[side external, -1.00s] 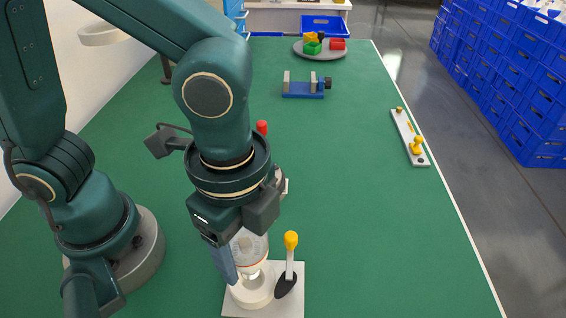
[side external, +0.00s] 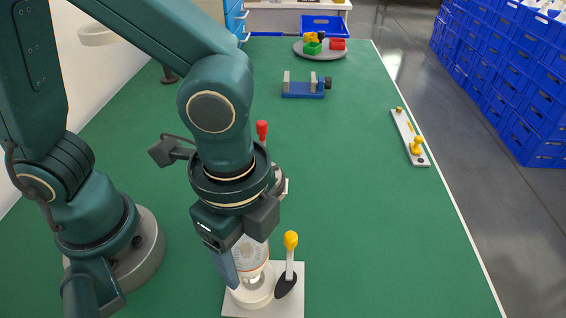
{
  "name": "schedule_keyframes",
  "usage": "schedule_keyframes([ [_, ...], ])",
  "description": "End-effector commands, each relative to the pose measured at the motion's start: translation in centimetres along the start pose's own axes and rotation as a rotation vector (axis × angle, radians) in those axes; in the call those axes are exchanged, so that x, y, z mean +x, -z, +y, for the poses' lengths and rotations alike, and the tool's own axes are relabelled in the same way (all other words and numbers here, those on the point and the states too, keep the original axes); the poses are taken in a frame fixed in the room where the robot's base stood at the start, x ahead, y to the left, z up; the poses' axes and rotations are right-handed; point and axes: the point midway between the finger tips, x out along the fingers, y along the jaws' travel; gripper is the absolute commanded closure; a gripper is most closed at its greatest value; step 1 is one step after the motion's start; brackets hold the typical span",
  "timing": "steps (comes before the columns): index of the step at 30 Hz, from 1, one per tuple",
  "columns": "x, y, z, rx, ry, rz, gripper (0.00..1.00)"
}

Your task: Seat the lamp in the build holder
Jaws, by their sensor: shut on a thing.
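The lamp (side external: 251,256) is a clear bulb with orange markings, close to upright. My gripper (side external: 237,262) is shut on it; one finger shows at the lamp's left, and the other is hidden. The build holder (side external: 254,296) is a white round socket on a pale square plate near the front edge of the picture. The lamp's lower end is at the holder's mouth; I cannot tell how deep it sits. A yellow-tipped lever (side external: 290,255) with a black base stands upright on the plate at the right of the socket.
A red-knobbed fixture (side external: 262,132) stands behind my gripper, partly hidden. A blue vise (side external: 305,87) and a round grey tray (side external: 321,50) with coloured bins are farther back. A white strip with a yellow knob (side external: 416,147) lies at the right edge. The green table (side external: 380,230) is clear between.

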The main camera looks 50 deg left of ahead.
Motion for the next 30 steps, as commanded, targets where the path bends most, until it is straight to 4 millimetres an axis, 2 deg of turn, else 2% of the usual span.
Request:
schedule_keyframes([
  [13, 1.2, 0.0, 0.0, 0.0, -0.001, -0.001, 0.89],
  [30, 1.4, 0.0, 0.0, 0.0, 0.0, 0.0, 0.89],
])
